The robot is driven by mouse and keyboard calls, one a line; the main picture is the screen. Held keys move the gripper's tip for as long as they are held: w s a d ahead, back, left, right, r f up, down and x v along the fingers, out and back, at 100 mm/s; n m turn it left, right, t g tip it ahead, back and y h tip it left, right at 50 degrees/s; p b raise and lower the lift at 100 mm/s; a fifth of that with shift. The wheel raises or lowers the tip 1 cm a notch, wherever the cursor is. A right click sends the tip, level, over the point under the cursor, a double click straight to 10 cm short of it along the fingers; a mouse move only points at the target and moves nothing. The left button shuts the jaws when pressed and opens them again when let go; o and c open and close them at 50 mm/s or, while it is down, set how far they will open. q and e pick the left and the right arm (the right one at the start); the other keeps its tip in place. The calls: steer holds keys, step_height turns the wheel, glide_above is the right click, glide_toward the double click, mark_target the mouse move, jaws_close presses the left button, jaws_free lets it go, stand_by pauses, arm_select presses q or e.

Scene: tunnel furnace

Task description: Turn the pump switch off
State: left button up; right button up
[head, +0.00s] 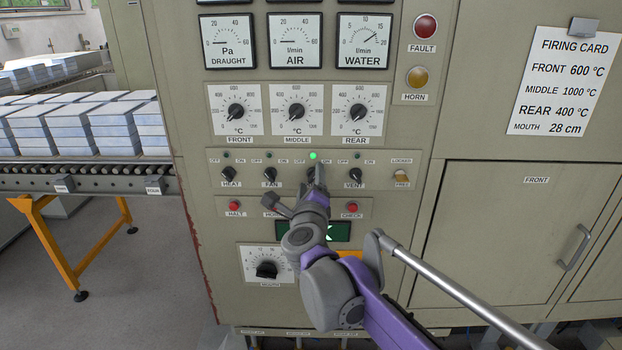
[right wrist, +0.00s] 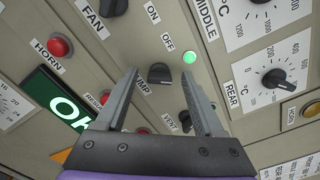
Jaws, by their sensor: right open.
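The pump switch (right wrist: 160,74) is a small black rotary knob on the panel, with OFF and ON marks by it and its label partly covered. The green lamp (head: 313,155) above it is lit and also shows in the right wrist view (right wrist: 188,58). My right gripper (right wrist: 160,80) is open, with its fingers on either side of the knob. I cannot tell if they touch it. In the head view my right gripper (head: 317,177) covers most of the knob. My left gripper is not in view.
The heat (head: 229,174), fan (head: 270,175) and vent (head: 355,176) switches share the row. Red buttons sit below, by halt (head: 234,206) and check (head: 352,208). The water gauge (head: 364,41) reads well above zero. A roller conveyor (head: 90,178) with stacked tiles stands at left.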

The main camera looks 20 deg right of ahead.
steer(key=shift+w+d, duration=0.15)
steer(key=shift+w, duration=0.15)
jaws_close()
